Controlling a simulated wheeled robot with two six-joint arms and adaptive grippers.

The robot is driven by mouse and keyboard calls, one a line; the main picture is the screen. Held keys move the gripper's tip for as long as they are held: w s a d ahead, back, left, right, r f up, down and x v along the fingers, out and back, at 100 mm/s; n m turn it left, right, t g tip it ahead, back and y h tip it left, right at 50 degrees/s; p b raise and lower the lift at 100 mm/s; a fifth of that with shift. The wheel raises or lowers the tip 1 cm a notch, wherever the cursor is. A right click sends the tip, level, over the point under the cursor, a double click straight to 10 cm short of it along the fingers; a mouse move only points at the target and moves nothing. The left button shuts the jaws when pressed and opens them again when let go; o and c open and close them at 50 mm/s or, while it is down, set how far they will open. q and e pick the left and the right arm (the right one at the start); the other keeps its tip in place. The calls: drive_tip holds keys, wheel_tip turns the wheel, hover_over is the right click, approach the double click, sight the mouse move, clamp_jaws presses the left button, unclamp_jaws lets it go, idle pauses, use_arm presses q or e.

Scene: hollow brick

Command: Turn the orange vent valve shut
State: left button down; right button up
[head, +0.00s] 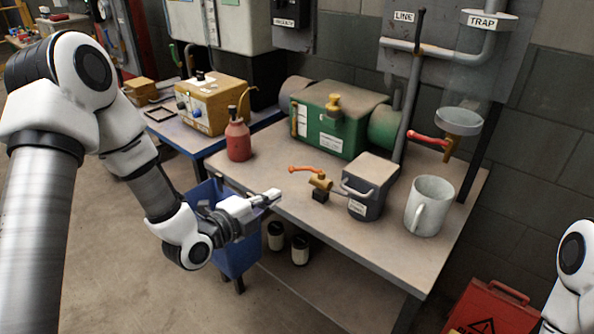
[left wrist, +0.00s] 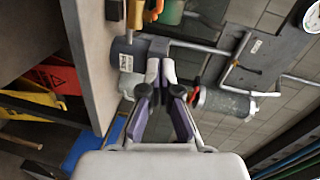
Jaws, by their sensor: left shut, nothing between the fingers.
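The orange vent valve (head: 320,182) stands on a dark block on the workbench. Its orange lever (head: 304,169) points left from the brass body in the head view. In the left wrist view an orange part (left wrist: 135,13), apparently this lever, shows at the top edge. My left gripper (head: 277,194) is shut and empty at the bench's front left edge, left of the valve and apart from it. Its closed fingers (left wrist: 160,70) also show in the left wrist view. My right gripper is out of view; only part of that arm shows at lower right.
On the workbench (head: 300,215) stand a red bottle (head: 238,140), a green machine (head: 335,118), a grey labelled box (head: 370,186) and a white mug (head: 429,205). A red-handled valve (head: 429,139) hangs under the trap. A blue bin (head: 238,250) is below the front edge.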

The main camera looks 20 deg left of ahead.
sight(297, 170)
use_arm(q)
drive_tip(key=a+x, duration=0.1)
drive_tip(key=x, duration=0.3)
drive_tip(key=a+p+x, duration=0.1)
drive_tip(key=x, duration=0.3)
drive_tip(key=w+a+p+x, duration=0.1)
drive_tip(key=x, duration=0.3)
drive_tip(key=shift+w+d+f, duration=0.2)
drive_tip(key=shift+w+f, duration=0.15)
drive_tip(key=shift+f, duration=0.1)
drive_tip(key=shift+w+a+m+g+h, duration=0.2)
drive_tip(key=shift+m+g+h, duration=0.1)
drive_tip(key=shift+h, duration=0.2)
drive_tip(key=shift+w+a+f+m+g+h+b, duration=0.1)
drive_tip(key=shift+w+a+m+g+h+b, duration=0.25)
drive_tip(key=shift+m+h, duration=0.3)
drive_tip(key=shift+w+a+m+g+h+b, duration=0.25)
drive_tip(key=shift+m+g+h+b, duration=0.15)
drive_tip(key=shift+h, duration=0.35)
drive_tip(key=w+b, duration=0.1)
drive_tip(key=w+a+b, duration=0.1)
drive_tip(key=w, duration=0.1)
drive_tip(key=shift+w+b, duration=0.25)
drive_tip(key=shift+b, duration=0.15)
drive_tip(key=shift+w+r, duration=0.1)
drive_tip(key=shift+r, duration=0.2)
